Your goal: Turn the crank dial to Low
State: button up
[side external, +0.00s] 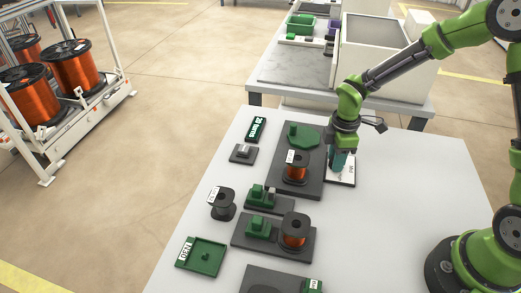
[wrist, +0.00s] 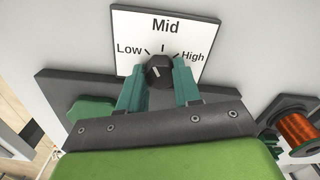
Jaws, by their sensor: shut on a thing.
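The crank dial (wrist: 159,68) is a black knob on a white square plate (wrist: 190,25) marked Low at left, Mid at top and High at right. In the wrist view my gripper (wrist: 158,75) has its teal fingers on either side of the knob, shut on it. A small pale mark shows on the knob, but its setting is hard to tell. In the side external view my gripper (side external: 341,162) points down over the white dial plate (side external: 347,180). There it hides the knob.
Left of the dial, a dark base (side external: 307,132) carries a green block and a copper wire spool (side external: 296,172). A black spool (side external: 222,203), a second copper spool (side external: 295,230) and a green tray (side external: 202,256) stand nearer the front. The table's right side is clear.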

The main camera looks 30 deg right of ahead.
jog(key=o, duration=1)
jog(key=shift+o, duration=0.2)
jog(key=shift+r, duration=0.1)
notch_tip(320, 180, up, 17)
